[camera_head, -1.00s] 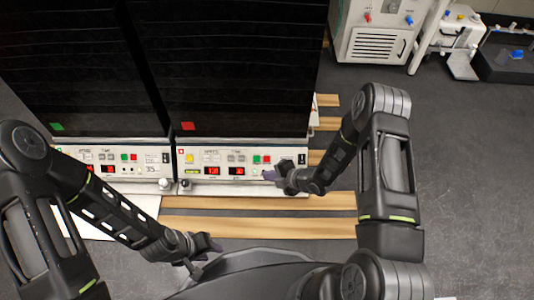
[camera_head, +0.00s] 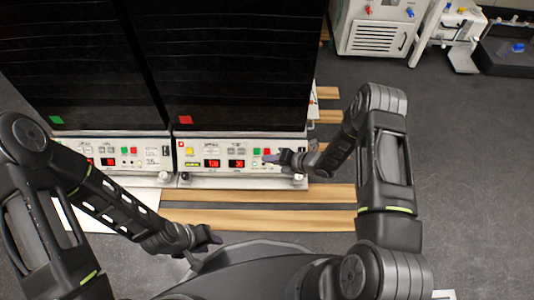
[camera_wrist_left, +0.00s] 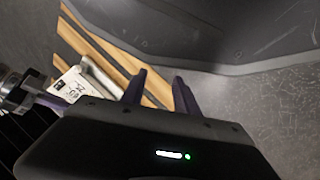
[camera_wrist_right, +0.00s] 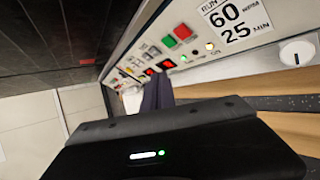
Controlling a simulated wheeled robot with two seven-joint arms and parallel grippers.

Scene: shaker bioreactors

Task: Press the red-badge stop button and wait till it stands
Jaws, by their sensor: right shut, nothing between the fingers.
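The right shaker's dark hood carries a red badge (camera_head: 185,119). Its white control panel (camera_head: 220,167) has a green button (camera_head: 256,151) beside a red button (camera_head: 266,151); the red button also shows in the right wrist view (camera_wrist_right: 183,31). My right gripper (camera_head: 270,158) is shut and empty, its tips at the panel just below the red button in the head view. In the right wrist view its fingers (camera_wrist_right: 157,92) point toward the panel; I cannot tell whether they touch it. Two red displays on the panel are lit. My left gripper (camera_wrist_left: 160,82) is open and empty, low in front of the shakers.
A similar shaker with a green badge (camera_head: 57,120) stands directly to the left. A label reading 60 and 25 (camera_wrist_right: 235,20) is on the panel in the right wrist view. Wooden slats (camera_head: 260,222) lie in front. Lab equipment stands at the back right; the floor between is clear.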

